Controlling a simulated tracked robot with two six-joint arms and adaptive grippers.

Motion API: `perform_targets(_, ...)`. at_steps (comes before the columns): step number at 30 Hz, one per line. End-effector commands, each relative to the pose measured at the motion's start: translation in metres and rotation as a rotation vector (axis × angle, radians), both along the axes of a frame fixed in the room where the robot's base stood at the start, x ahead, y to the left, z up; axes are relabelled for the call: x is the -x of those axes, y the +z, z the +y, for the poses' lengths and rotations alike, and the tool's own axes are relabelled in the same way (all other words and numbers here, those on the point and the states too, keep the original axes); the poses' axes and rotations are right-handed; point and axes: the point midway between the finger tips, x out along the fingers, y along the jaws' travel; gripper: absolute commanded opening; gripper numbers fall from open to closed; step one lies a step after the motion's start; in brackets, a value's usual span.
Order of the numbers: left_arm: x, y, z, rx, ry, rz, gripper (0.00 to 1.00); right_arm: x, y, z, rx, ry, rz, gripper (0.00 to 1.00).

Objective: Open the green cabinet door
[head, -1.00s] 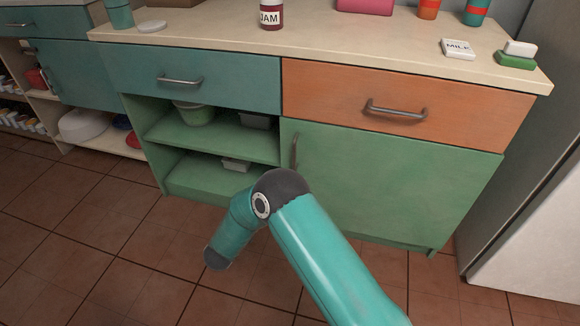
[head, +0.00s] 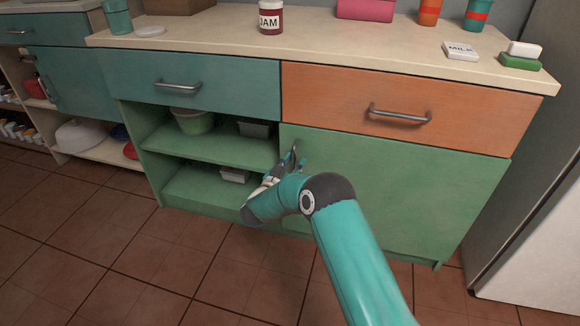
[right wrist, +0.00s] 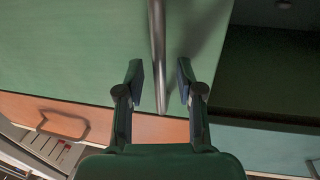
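The green cabinet door (head: 400,190) is below the orange drawer in the head view and looks shut. Its upright metal handle is near its left edge, mostly hidden by my right gripper in the head view. In the right wrist view the handle (right wrist: 157,50) runs down to between the two fingers of my right gripper (right wrist: 161,88). The fingers are apart, one on each side of the handle's end, with a gap visible on each side. The right gripper also shows in the head view (head: 290,168), in front of the door's left edge. My left gripper is not in view.
The orange drawer (head: 405,108) with its own handle is above the door. Open green shelves (head: 215,146) with a bowl and boxes are to the left. A pale fridge (head: 535,240) stands at the right. Tiled floor in front is clear.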

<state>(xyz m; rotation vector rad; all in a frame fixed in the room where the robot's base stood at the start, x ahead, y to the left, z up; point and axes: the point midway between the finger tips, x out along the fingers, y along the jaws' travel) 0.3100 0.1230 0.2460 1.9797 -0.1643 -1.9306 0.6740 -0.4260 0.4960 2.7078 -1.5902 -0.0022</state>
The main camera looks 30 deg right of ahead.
Motion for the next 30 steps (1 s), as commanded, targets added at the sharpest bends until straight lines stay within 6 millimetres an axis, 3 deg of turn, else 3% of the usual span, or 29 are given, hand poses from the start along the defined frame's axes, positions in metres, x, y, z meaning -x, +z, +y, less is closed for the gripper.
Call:
perform_targets(11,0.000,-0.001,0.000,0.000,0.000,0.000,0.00,-0.003,0.000,-0.004,0.000,0.001,0.001,0.37)
perform_targets(18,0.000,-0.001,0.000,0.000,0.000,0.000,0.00,-0.003,0.000,-0.004,0.000,0.002,0.001,0.00)
perform_targets(27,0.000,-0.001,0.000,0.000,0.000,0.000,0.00,-0.003,0.000,-0.004,0.000,0.001,0.001,0.00)
perform_targets(28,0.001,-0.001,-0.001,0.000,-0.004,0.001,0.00,-0.004,0.000,0.016,0.000,0.007,0.001,0.00)
perform_targets(30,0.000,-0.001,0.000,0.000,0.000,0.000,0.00,-0.004,0.000,0.007,0.000,0.009,0.001,0.00)
